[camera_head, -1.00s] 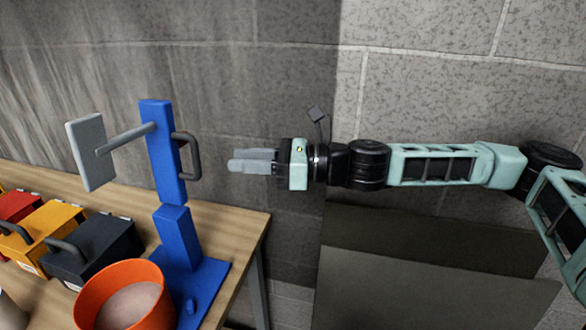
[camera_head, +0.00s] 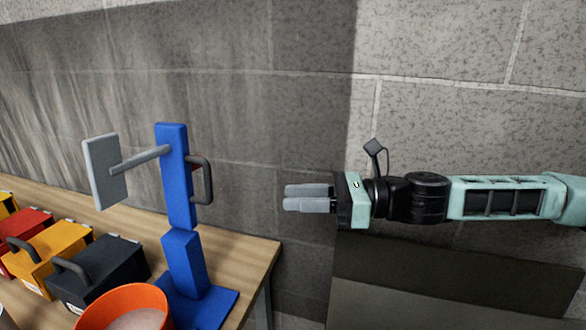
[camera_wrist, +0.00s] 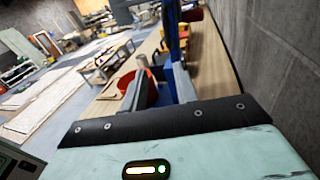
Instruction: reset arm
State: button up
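My arm stretches in from the right in the head view, with my gripper (camera_head: 306,198) at its end pointing left. Its two grey fingers look parallel and apart, with nothing between them. In the wrist view two finger shapes (camera_wrist: 158,88) stand apart above the dark edge of the gripper body. The gripper hangs in free air to the right of a blue stand (camera_head: 178,185) and does not appear to touch it. The stand carries a grey plate (camera_head: 105,170) on a rod and a dark handle (camera_head: 207,180).
The stand is on a wooden table (camera_head: 250,250) at left. An orange bowl (camera_head: 135,298), a black box (camera_head: 105,270), a yellow box (camera_head: 60,242) and a red box (camera_head: 25,225) are on it. A block wall (camera_head: 310,110) rises behind. The air around my gripper is clear.

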jog(key=s+a+f+n+g+h, duration=0.2)
jog(key=s+f+n+g+h, duration=0.25)
jog(key=s+f+n, duration=0.35)
jog(key=s+a+f+n+g+h, duration=0.25)
jog(key=s+f+n+h, duration=0.35)
jog(key=s, duration=0.4)
jog(key=s+d+f+n+t+h, duration=0.1)
jog(key=s+d+f+n+h, duration=0.2)
jog(key=d+n, duration=0.4)
jog(key=d+r+n+t+h, duration=0.1)
jog(key=d+r+n, duration=0.2)
jog(key=r, duration=0.2)
jog(key=s+d+r+n+t+h, duration=0.1)
jog(key=d+r+n+t+h, duration=0.1)
jog(key=d+r+n, duration=0.1)
notch_tip(320, 180, up, 2)
jog(key=shift+r+n+t, duration=0.1)
jog(key=shift+n+t, duration=0.2)
jog(key=shift+n, duration=0.2)
jog(key=shift+h, duration=0.25)
